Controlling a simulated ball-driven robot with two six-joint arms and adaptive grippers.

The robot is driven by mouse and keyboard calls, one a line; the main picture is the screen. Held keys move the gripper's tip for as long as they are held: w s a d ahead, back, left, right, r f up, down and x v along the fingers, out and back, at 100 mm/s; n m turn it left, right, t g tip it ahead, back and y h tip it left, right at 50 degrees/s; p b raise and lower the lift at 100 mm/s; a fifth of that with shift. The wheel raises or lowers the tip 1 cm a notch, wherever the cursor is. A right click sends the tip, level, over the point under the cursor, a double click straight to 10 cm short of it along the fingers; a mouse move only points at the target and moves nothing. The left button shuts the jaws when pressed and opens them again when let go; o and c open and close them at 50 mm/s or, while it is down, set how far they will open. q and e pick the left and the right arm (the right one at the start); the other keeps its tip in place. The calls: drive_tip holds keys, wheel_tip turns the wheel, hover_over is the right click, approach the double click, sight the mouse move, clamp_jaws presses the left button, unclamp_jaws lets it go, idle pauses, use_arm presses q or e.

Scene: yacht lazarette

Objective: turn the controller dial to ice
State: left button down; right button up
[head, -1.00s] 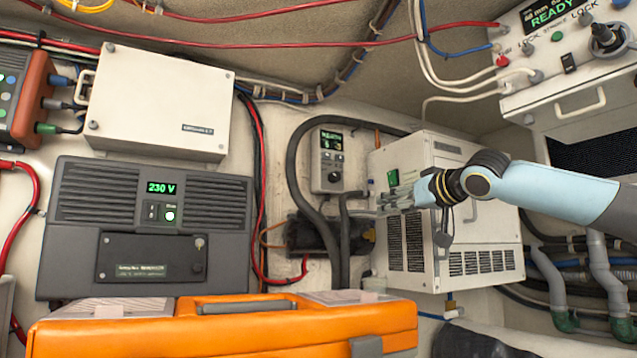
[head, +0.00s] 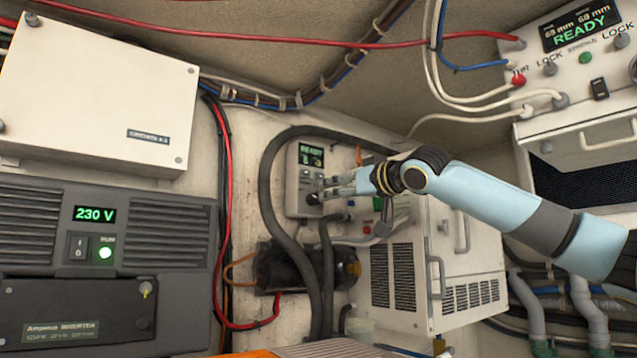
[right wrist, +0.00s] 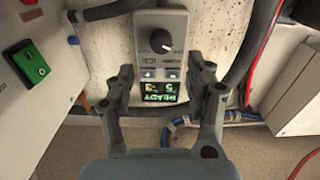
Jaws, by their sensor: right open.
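In the right wrist view the controller (right wrist: 174,22) appears upside down. The dial (right wrist: 161,41) has a white pointer mark towards the lower right, with small symbols too blurred to read. Two buttons and the display (right wrist: 160,91) lie below it. My right gripper (right wrist: 162,75) is open, its fingers spread either side of the controller, apart from the dial. My left gripper is not in view.
A white vented cabinet (head: 465,285) stands right of the controller, with a green switch (right wrist: 32,66). A dark hose (head: 266,190) loops around the controller's left. The 230 V inverter (head: 170,225) is at left. A READY panel (head: 560,70) hangs upper right.

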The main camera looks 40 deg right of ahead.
sight(317, 198)
drive_tip(key=w+p, duration=0.1)
drive_tip(key=w, duration=0.1)
drive_tip(key=w+p, duration=0.3)
drive_tip(key=w, duration=0.1)
drive_tip(key=shift+w+d, duration=0.3)
drive_tip(key=shift+w+p, duration=0.35)
drive_tip(key=shift+p, duration=0.05)
drive_tip(key=shift+f, duration=0.1)
clamp_jaws()
